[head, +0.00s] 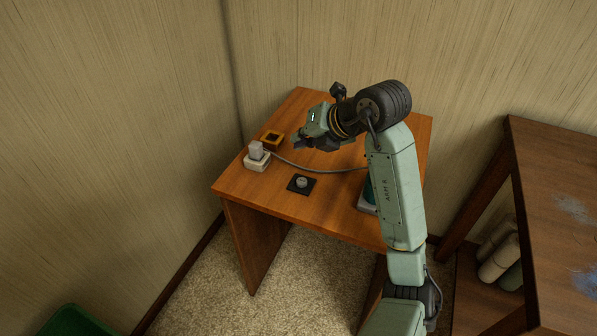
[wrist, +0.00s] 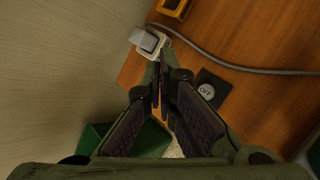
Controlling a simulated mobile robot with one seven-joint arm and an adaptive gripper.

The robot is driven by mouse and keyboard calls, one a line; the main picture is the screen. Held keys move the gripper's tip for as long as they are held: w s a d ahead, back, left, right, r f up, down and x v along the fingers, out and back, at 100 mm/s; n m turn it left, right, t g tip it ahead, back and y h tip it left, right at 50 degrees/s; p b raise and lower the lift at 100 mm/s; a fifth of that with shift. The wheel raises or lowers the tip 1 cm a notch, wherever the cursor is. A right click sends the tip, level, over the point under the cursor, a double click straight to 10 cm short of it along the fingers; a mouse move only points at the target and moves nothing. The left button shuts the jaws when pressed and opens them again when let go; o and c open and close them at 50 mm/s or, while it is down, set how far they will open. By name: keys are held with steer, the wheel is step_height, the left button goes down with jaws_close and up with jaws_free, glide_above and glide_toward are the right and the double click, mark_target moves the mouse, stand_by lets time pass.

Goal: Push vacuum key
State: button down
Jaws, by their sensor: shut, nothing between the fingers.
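A white block with a raised grey key (head: 257,150) stands near the left edge of the small wooden table, and a grey cable runs from it. The key also shows in the wrist view (wrist: 146,40), just past the fingertips. A round button marked OFF (wrist: 206,91) sits on a black plate, right of the fingers; it shows in the head view too (head: 301,182). I see no label saying vacuum. My gripper (head: 298,145) is above the table, to the right of the white block in the head view. Its fingers (wrist: 161,60) are shut and empty.
An orange-yellow square frame (head: 271,140) lies behind the white block. A green and white object (head: 368,197) is partly hidden behind my arm. The small table (head: 325,215) stands near the wall corner. A darker table (head: 560,200) is at right, a green bin (head: 75,322) lower left.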

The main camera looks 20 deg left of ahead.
mark_target(305, 179)
steer(key=shift+w+d+f, duration=0.15)
steer(key=shift+w+d, duration=0.2)
steer(key=shift+d, duration=0.15)
step_height(305, 179, down, 9)
steer(key=b, duration=0.6)
steer(key=shift+b, duration=0.3)
stand_by(1.0)
steer(key=shift+f+b, duration=0.3)
steer(key=shift+b, duration=0.05)
steer(key=shift+f+b, duration=0.4)
steer(key=shift+f, duration=0.05)
stand_by(0.6)
steer(key=shift+r, duration=0.15)
steer(key=shift+r+p, duration=0.55)
steer(key=shift+r, duration=0.15)
